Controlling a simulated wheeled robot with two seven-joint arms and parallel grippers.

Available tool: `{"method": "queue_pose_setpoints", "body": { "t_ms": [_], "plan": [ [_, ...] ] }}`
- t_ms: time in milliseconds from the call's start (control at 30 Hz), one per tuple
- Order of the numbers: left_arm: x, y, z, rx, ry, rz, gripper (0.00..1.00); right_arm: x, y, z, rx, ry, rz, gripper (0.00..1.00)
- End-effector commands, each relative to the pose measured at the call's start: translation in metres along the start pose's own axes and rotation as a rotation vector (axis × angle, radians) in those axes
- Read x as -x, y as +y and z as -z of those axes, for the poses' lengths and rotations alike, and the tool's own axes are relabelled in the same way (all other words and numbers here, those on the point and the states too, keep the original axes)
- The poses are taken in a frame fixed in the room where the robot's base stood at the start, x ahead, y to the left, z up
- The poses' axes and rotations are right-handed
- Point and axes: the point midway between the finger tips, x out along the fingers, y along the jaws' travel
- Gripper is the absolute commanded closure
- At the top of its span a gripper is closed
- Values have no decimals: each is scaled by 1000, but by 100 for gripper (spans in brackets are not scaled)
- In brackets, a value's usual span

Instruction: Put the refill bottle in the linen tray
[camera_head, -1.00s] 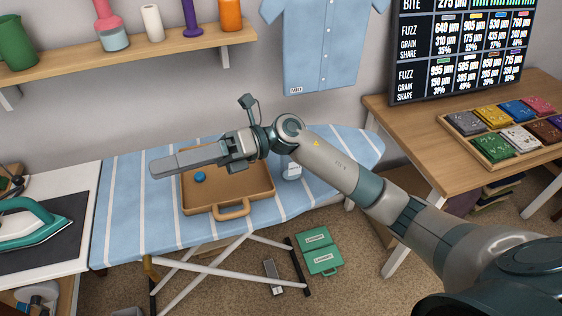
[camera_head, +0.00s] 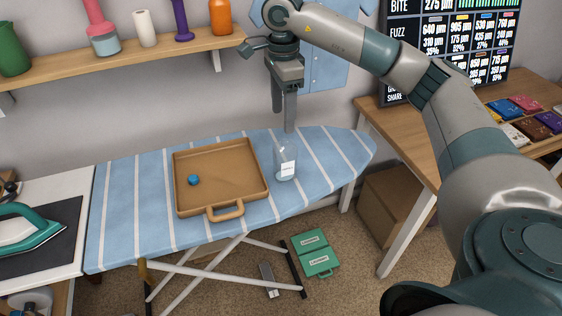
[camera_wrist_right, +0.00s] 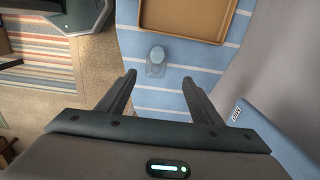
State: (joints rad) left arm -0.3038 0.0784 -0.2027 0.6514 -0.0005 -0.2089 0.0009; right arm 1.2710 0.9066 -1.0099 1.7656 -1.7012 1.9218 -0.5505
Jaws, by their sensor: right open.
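The refill bottle (camera_head: 286,162) is clear with a white label and stands upright on the ironing board, just right of the linen tray. In the right wrist view the bottle (camera_wrist_right: 156,62) shows from above, ahead of and between the fingers. The linen tray (camera_head: 221,206) is a shallow tan tray with a front handle, and it also shows in the right wrist view (camera_wrist_right: 186,30). A small blue round thing (camera_head: 194,180) lies in it. My right gripper (camera_head: 288,125) points down, open and empty, above and close to the bottle. My left gripper is not in view.
The striped blue ironing board (camera_head: 130,210) carries the tray and bottle. A teal iron (camera_head: 30,232) sits at left. A wooden table (camera_head: 400,135) stands at right.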

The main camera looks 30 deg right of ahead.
Motion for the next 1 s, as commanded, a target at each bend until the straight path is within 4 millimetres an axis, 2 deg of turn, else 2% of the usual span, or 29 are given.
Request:
{"method": "queue_pose_setpoints", "body": {
  "t_ms": [300,467,667,1000],
  "plan": [
    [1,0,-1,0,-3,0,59,-2,0,-1,1,-3,-2,41],
    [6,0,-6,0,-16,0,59,-13,1,-1,1,-3,-5,41],
    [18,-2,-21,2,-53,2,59,-43,2,-1,1,-2,-6,41],
    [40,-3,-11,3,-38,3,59,-102,2,-2,1,-3,-5,41]
  ]
}}
